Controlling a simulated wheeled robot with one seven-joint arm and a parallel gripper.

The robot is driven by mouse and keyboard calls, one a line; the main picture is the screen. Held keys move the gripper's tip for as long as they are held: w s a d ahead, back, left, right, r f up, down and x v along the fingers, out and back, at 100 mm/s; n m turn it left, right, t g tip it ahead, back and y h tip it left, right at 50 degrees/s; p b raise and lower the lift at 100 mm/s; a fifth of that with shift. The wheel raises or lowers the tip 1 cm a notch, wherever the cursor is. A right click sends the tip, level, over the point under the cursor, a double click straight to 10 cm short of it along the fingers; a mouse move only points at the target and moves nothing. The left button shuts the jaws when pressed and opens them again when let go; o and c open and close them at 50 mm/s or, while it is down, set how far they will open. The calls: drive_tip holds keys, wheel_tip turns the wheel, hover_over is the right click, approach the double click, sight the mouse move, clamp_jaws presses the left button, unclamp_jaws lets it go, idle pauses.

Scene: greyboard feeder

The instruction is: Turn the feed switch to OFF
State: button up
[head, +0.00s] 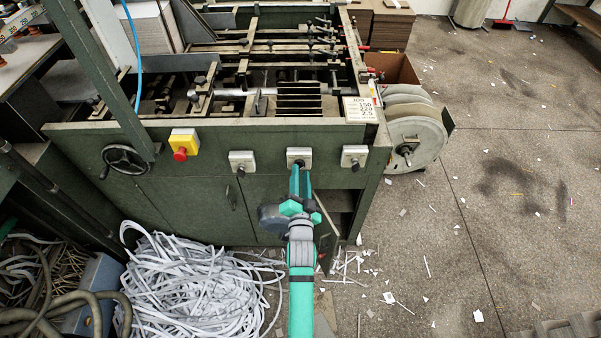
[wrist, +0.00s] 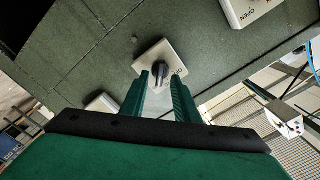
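Three switches on pale plates sit in a row on the green machine's front: a left one (head: 242,160), a middle one (head: 299,154) and a right one (head: 354,156). Their labels are too small to read in the head view. My gripper (head: 300,172) is at the middle switch and hides part of it. In the wrist view the middle switch's black knob (wrist: 160,70) shows between and just beyond the tips of my two green fingers (wrist: 160,82). The fingers are apart, with a gap on each side of the knob. The knob's setting is hard to tell.
A plate reading OPEN (wrist: 248,10) shows at the wrist view's upper right. A yellow box with a red button (head: 183,146) and a handwheel (head: 125,161) are further left. White strips (head: 195,285) are heaped on the floor. A reel (head: 415,138) stands right.

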drive_tip(key=shift+w, duration=0.7)
clamp_jaws()
